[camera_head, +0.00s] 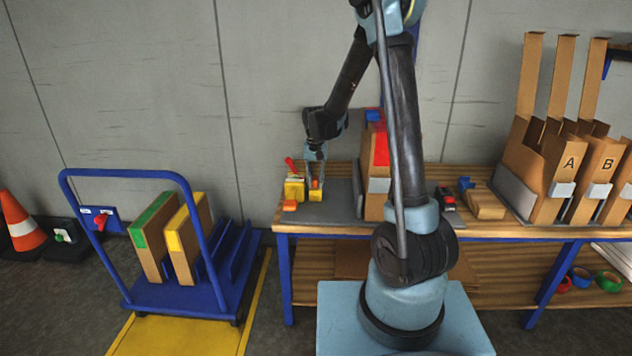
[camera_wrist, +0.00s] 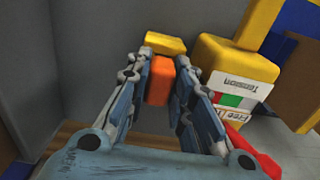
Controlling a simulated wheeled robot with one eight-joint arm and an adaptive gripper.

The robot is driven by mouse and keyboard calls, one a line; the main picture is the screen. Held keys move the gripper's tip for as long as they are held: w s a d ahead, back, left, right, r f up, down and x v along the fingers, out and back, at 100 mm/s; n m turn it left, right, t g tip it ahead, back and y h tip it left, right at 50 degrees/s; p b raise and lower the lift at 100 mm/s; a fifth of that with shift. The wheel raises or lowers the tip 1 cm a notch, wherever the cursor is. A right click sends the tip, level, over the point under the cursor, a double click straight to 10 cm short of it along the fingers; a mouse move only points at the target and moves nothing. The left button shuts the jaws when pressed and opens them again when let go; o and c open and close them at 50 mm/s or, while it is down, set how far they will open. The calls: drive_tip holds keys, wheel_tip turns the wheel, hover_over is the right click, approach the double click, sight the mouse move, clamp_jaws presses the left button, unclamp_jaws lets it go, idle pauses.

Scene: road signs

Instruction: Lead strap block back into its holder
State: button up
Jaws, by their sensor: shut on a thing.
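My gripper (camera_head: 315,180) is over the left end of the workbench, pointing down. In the wrist view, its fingers (camera_wrist: 160,82) are shut on an orange block (camera_wrist: 159,80). A yellow piece (camera_wrist: 165,43) shows just beyond the fingertips; I cannot tell whether it is joined to the orange block. A yellow tension unit (camera_head: 294,190) with a red lever stands just left of my gripper; in the wrist view it is on the right, with a label reading "Tension" (camera_wrist: 238,82). I cannot make out which part is the holder.
A small orange piece (camera_head: 290,206) lies at the bench's front left. A tall carton (camera_head: 376,190) with a red patch stands to the right of my gripper. Cardboard holders marked A (camera_head: 570,163) and B stand farther right. A blue trolley (camera_head: 190,295) with two boxes is at left.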

drive_tip(key=o, duration=0.9)
drive_tip(key=shift+o, duration=0.2)
